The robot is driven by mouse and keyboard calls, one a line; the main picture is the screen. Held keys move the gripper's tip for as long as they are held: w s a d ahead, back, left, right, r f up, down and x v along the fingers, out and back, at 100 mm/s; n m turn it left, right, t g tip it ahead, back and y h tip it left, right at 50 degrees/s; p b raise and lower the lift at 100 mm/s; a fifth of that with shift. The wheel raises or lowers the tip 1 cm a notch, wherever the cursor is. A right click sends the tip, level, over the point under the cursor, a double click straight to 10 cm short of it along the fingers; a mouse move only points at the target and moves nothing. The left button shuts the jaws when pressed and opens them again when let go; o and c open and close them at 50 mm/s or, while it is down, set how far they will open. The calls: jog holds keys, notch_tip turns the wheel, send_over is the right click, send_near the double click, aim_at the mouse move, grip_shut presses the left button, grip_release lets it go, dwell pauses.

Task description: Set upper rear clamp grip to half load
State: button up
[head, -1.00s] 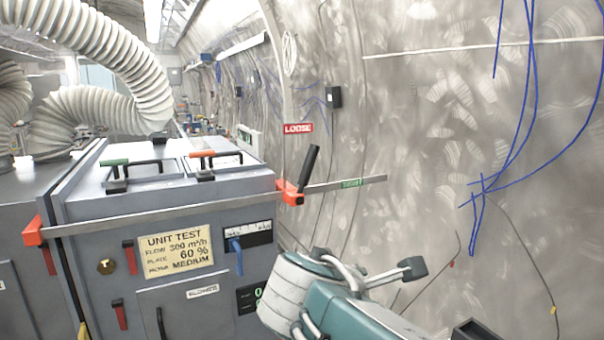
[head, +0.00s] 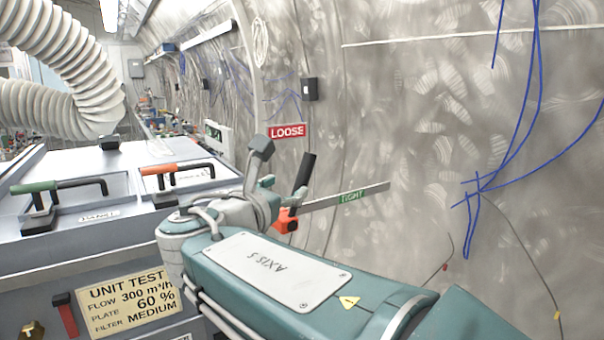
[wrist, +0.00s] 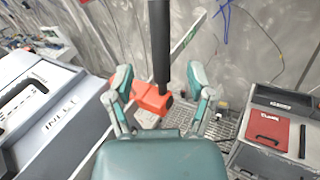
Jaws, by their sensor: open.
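The clamp has an orange body (head: 287,220) and a black handle (head: 304,174) leaning up and right. Its flat steel bar (head: 330,200) runs right, past a green TIGHT label (head: 352,197). A red LOOSE label (head: 287,131) shows above and left of the handle. In the wrist view the black handle (wrist: 160,45) stands near the middle, above the orange body (wrist: 151,98). My gripper (wrist: 160,78) is open, with one finger to each side of the handle in this view. Contact cannot be told. In the head view my gripper (head: 266,184) partly hides the clamp.
The grey unit's top (head: 110,180) carries a green-gripped handle (head: 58,186) and an orange-gripped handle (head: 176,168). A ribbed white hose (head: 70,75) hangs at left. The steel wall stands close behind the clamp. Blue wires (head: 478,190) hang at right.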

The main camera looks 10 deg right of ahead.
aim_at(301, 176)
jog(key=x, duration=0.7)
jog(key=shift+w+d, duration=0.2)
jog(key=shift+w, duration=0.15)
grip_shut()
